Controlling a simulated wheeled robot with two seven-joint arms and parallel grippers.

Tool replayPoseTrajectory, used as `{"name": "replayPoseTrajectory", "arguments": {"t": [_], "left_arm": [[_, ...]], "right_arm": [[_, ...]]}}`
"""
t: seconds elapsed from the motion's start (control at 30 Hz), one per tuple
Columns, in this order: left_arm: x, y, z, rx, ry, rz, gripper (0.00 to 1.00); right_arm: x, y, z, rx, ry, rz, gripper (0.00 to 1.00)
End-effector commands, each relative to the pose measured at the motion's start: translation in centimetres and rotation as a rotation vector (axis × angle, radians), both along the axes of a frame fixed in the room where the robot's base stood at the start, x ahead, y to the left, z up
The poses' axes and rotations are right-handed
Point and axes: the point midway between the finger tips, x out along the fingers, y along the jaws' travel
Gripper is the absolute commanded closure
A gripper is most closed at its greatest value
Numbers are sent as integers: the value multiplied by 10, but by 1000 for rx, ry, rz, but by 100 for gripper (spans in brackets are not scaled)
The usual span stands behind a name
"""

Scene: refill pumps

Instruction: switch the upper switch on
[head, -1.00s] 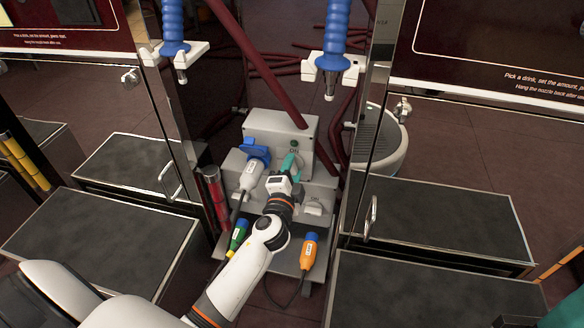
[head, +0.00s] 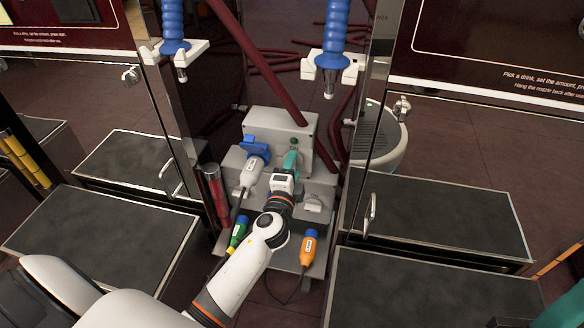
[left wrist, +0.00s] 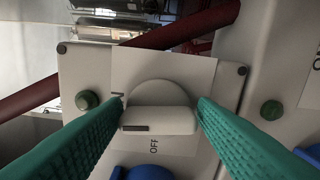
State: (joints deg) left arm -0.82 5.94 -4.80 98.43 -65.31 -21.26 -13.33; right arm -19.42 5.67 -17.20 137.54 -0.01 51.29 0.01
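The upper switch (left wrist: 158,120) is a pale rotary knob with a straight grip bar, on a white plate. In the left wrist view the bar lies crosswise, its dark mark at the left end beside the partly covered ON label. The OFF label is below it. My left gripper (left wrist: 160,108) has its teal fingers apart, one at each end of the bar; contact is unclear. In the head view the left gripper (head: 288,165) is at the grey upper box (head: 284,124) and hides the knob.
A lower knob (head: 313,204) is on the lower box. A blue connector (head: 255,149) with a white plug (head: 251,173) is left of my gripper. Green (head: 238,231) and orange (head: 308,248) plugs are below. A teal piece, perhaps my right gripper (head: 566,312), shows at the lower right edge.

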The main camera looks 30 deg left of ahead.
Motion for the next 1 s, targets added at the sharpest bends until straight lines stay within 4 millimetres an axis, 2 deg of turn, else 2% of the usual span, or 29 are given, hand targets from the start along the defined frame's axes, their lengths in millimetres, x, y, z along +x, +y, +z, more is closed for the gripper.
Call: {"name": "replayPoseTrajectory", "arguments": {"t": [0.03, 0.1, 0.37, 0.47, 0.57, 0.9, 1.0], "left_arm": [[0, 0, 0, -1, 1, 0, 38], [0, 0, 0, -1, 0, 0, 31], [-1, 0, 0, -1, -1, 1, 31], [-7, -1, 0, -1, 0, 1, 31], [-21, -5, 0, -2, 2, 1, 31], [-89, -23, -2, -2, 2, 2, 31], [-103, -26, -2, -2, 2, 2, 31]], "right_arm": [[0, 0, 0, 0, -1, 0, 64], [-1, 0, 1, 1, -2, 0, 64], [-1, 0, 1, 1, -2, 0, 64], [-1, 0, 2, 1, -2, 0, 64], [-1, 0, 4, 1, -2, 0, 64], [0, 0, -3, 0, 18, 0, 64], [0, 0, -6, -1, 21, 0, 64]]}}
